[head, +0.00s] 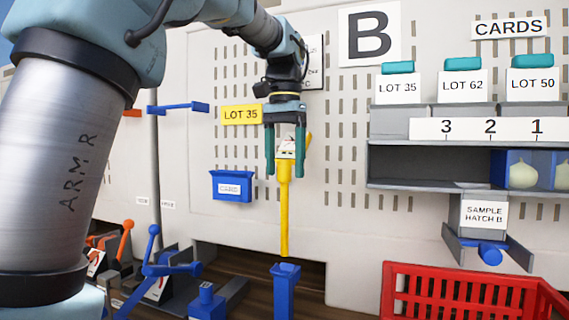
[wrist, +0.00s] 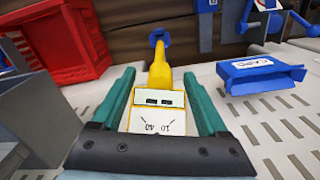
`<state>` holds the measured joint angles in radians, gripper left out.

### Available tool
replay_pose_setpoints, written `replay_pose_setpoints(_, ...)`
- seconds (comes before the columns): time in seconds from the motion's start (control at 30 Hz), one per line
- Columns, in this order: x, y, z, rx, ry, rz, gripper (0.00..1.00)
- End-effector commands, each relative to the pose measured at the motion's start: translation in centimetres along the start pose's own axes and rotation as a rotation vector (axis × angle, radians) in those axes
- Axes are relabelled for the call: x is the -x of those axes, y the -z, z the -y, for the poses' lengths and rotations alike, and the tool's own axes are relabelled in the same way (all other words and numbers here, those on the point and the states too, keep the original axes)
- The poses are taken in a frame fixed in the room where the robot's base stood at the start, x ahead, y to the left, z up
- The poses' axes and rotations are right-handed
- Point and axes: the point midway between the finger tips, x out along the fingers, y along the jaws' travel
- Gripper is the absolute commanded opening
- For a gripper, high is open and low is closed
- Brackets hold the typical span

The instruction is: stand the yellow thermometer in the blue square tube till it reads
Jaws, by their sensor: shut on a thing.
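The yellow thermometer (head: 284,215) hangs upright with its stem down, held by its head in my gripper (head: 285,162). In the wrist view my gripper (wrist: 159,82) has its green fingers on both sides of the thermometer's head (wrist: 158,100), whose white face carries dark marks and numbers. The blue square tube (head: 285,288) stands upright below the stem. In the head view the stem's tip is just above the tube's mouth. In the wrist view the tip lines up with the tube (wrist: 159,37); I cannot tell whether it is inside.
A red crate (head: 470,295) stands at the lower right. Blue levers (head: 165,265) stand at the lower left. A shelf (head: 430,165) is at the right.

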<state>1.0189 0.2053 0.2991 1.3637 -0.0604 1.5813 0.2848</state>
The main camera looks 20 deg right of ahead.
Motion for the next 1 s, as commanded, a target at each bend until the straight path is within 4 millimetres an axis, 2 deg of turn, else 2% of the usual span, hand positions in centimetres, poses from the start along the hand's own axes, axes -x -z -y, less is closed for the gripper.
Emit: replay_pose_setpoints(1.0,-4.4,0.0,0.0,-0.001,0.000,0.000,0.00)
